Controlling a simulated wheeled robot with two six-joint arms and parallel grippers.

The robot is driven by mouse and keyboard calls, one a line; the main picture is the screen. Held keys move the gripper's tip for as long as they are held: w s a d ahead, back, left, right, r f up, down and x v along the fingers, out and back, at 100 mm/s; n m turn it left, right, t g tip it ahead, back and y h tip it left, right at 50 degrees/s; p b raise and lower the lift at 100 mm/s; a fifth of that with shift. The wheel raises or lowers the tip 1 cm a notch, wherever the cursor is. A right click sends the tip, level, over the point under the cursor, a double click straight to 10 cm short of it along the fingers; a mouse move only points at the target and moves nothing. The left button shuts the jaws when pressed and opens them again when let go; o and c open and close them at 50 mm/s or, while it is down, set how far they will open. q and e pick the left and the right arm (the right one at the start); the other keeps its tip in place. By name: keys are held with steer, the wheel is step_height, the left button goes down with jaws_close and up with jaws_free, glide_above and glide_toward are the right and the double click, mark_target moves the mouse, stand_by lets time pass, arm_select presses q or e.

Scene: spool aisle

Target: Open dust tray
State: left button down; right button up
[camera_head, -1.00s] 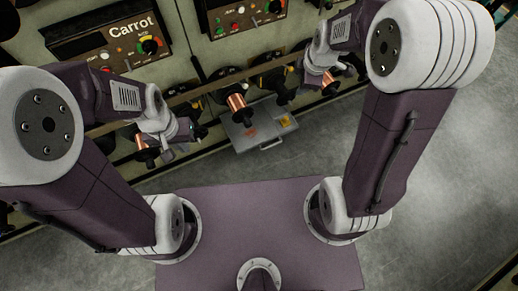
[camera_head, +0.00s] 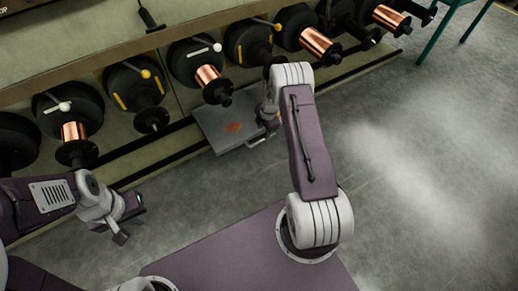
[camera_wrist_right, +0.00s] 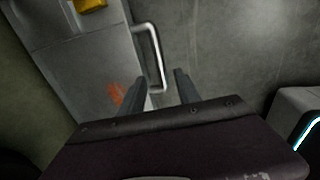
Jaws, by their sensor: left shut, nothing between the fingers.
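The dust tray (camera_head: 213,119) is a flat grey tray low under the spool rack, with an orange-red mark and a metal handle (camera_head: 254,142) on its front. In the right wrist view the tray (camera_wrist_right: 85,65) is at the left, with its bar handle (camera_wrist_right: 152,45) along the near edge. My right gripper (camera_wrist_right: 161,78) is open, and the handle's lower end shows between its fingers; contact cannot be told. In the head view its wrist partly covers the tray's right side. My left gripper (camera_head: 128,228) is shut and empty, left of the tray and apart from it.
Several black spools, some with copper wire (camera_head: 208,78), line the rack above the tray. A dark rail (camera_head: 160,165) runs along the rack's foot. The grey floor (camera_head: 420,160) at the right is clear. A teal stand (camera_head: 437,32) is at the top right.

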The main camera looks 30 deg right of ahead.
mark_target(262, 140)
steer(key=f+b, duration=0.2)
steer(key=f, duration=0.1)
steer(key=w+f+b, duration=0.1)
steer(key=f+b, duration=0.1)
steer(key=f, duration=0.1)
steer(key=f+b, duration=0.2)
steer(key=b, duration=0.1)
steer(key=shift+w+f, duration=0.3)
steer(key=shift+f, duration=0.1)
steer(key=shift+r, duration=0.1)
jaws_close()
stand_by(0.8)
